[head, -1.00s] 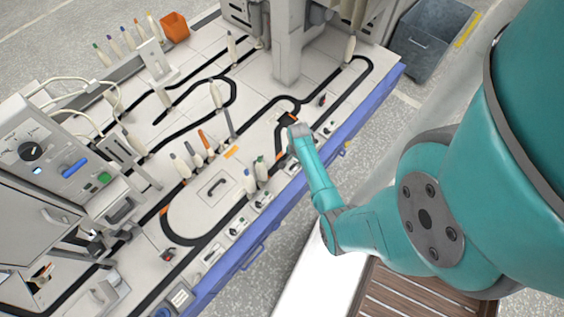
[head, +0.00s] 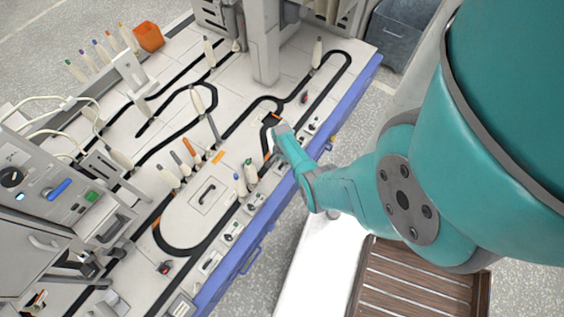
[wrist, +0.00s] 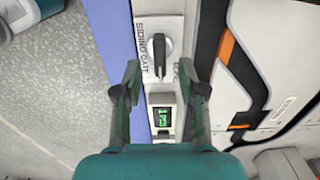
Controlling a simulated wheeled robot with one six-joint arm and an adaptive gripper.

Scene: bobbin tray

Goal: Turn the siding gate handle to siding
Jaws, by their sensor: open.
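The siding gate handle (wrist: 160,50) is a dark knob with a pale-edged top, standing on a light plate lettered "SIDING GATE" (wrist: 140,42). A second label by its right side is partly hidden and hard to read. In the wrist view, my gripper (wrist: 161,92) is open and empty, its two fingers apart, one to each side below the handle. The fingers do not appear to touch the handle. In the head view, my teal arm (head: 293,153) reaches to the bench's front edge and hides the handle.
A small green display (wrist: 162,116) lies between the fingers. The blue bench edge (head: 255,232) runs along the front. Black track (head: 185,248) and several upright bobbins stand on the bench, with a bobbin pair (head: 246,178) left of my arm. A grey bin (head: 398,32) stands beyond.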

